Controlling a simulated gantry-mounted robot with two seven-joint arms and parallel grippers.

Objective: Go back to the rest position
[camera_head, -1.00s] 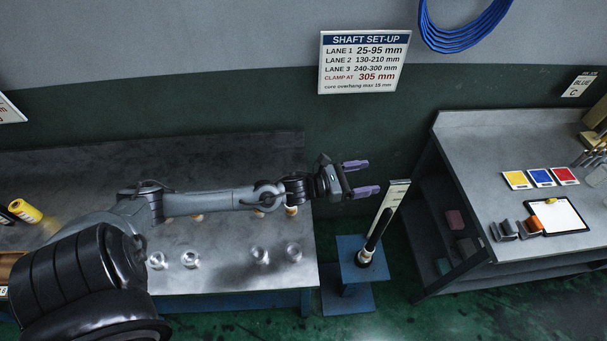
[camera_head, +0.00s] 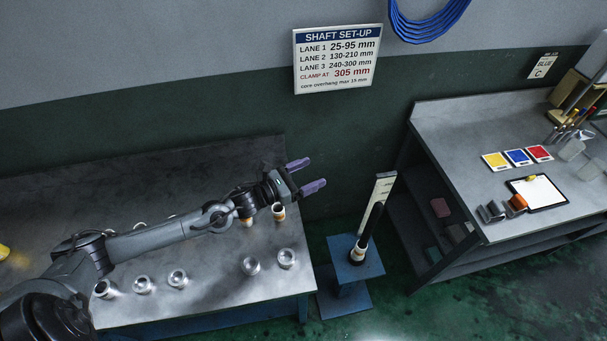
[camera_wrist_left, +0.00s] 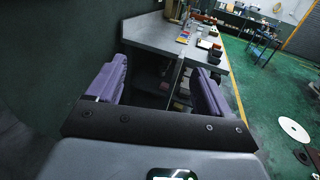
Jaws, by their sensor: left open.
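My left gripper (camera_head: 306,176) is open and empty, with two purple fingers pointing right, above the right end of the metal workbench (camera_head: 215,298). In the left wrist view its fingers (camera_wrist_left: 158,84) stand wide apart with nothing between them. A black shaft (camera_head: 368,222) stands upright, slightly tilted in the picture, on a blue stand (camera_head: 352,265) beside a pale scale plate (camera_head: 380,198). The gripper is up and left of the shaft, apart from it. My right gripper is not in view.
Several metal rings (camera_head: 178,279) and small pale rolls (camera_head: 279,212) stand on the workbench. A second bench (camera_head: 470,150) at the right holds colour cards (camera_head: 518,157) and a clipboard (camera_head: 541,192). A shaft set-up sign (camera_head: 338,60) hangs on the wall.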

